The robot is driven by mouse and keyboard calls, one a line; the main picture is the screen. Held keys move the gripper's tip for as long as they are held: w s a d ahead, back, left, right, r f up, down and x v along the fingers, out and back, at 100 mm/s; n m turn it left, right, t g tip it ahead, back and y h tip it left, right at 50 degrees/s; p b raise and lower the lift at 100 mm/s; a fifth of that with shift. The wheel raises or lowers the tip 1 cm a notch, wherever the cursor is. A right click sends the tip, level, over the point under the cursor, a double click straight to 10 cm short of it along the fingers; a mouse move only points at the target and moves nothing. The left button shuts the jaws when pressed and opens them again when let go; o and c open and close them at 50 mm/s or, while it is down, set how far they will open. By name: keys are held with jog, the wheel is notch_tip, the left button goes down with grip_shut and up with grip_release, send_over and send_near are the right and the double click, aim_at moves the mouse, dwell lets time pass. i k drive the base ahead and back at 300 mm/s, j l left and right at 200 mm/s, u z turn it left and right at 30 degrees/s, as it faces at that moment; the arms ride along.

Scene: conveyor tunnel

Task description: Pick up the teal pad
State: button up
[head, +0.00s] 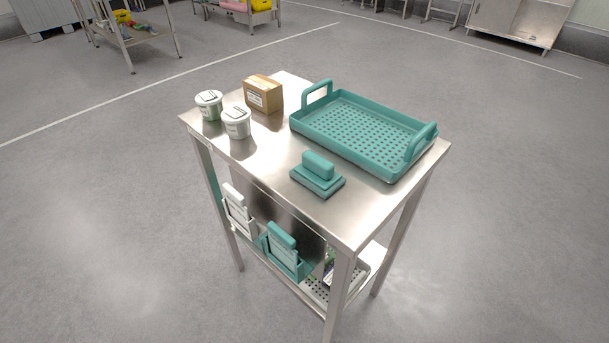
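A teal pad (318,181) with a raised block handle lies flat on the steel table top (362,212), near its front edge and in front of the teal tray. A second teal pad (282,241) of similar look stands upright in a teal holder (288,267) on the table's front side, below the top. My gripper is not in view.
A perforated teal tray (389,167) with two raised handles covers the table's right rear. Two white lidded tubs (209,105) (237,124) and a cardboard box (263,95) stand at the left. A white pad (237,205) sits in a side holder. The surrounding floor is clear.

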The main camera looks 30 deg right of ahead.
aim_at(316, 173)
jog(key=u, duration=2.4)
jog(key=z, duration=2.45)
jog(key=k+l+u, duration=0.15)
jog(key=k+u, duration=0.45)
jog(key=k, duration=0.2)
